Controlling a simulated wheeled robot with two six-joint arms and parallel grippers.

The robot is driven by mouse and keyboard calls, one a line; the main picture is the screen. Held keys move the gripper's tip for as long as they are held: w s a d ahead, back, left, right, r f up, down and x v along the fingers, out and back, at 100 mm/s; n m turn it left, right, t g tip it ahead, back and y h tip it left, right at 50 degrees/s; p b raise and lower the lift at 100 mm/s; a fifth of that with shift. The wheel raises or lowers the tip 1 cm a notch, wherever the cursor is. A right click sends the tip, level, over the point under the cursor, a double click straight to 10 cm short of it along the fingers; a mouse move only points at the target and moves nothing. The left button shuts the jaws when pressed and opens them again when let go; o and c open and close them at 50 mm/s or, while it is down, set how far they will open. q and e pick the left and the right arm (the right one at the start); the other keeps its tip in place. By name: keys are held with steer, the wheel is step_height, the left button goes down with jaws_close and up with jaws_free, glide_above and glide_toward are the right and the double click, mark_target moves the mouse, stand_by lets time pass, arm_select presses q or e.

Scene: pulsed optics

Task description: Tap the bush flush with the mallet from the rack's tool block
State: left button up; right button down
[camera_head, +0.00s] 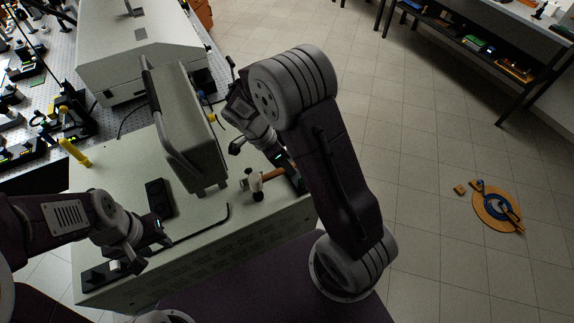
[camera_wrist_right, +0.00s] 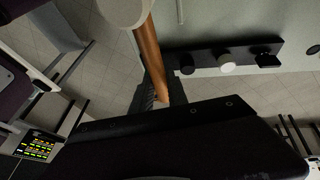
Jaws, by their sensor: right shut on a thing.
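The mallet (camera_head: 257,184) has a pale head with dark ends and an orange-brown wooden handle. It is over the front right part of the cream cabinet top. My right gripper (camera_head: 290,178) is shut on the handle, its fingers partly hidden by my arm. In the right wrist view the handle (camera_wrist_right: 148,60) runs from the pale head down to the dark fingers (camera_wrist_right: 158,97). My left gripper (camera_head: 151,254) appears open and empty over the cabinet's front left, near a black block (camera_head: 98,276). I cannot make out the bush.
A black strip with knobs (camera_wrist_right: 205,60) shows in the right wrist view. A grey handled housing (camera_head: 190,130) rises from the cabinet top (camera_head: 115,185), with a black socket block (camera_head: 158,197) beside it. An optics table is at left; the floor at right is mostly clear.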

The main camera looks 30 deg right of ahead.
step_height(320, 180, down, 5)
steer(key=b, duration=0.4)
steer(key=shift+b, duration=0.35)
step_height(320, 180, up, 6)
steer(key=p, duration=0.4)
steer(key=shift+w+f, duration=0.1)
steer(key=shift+f, duration=0.2)
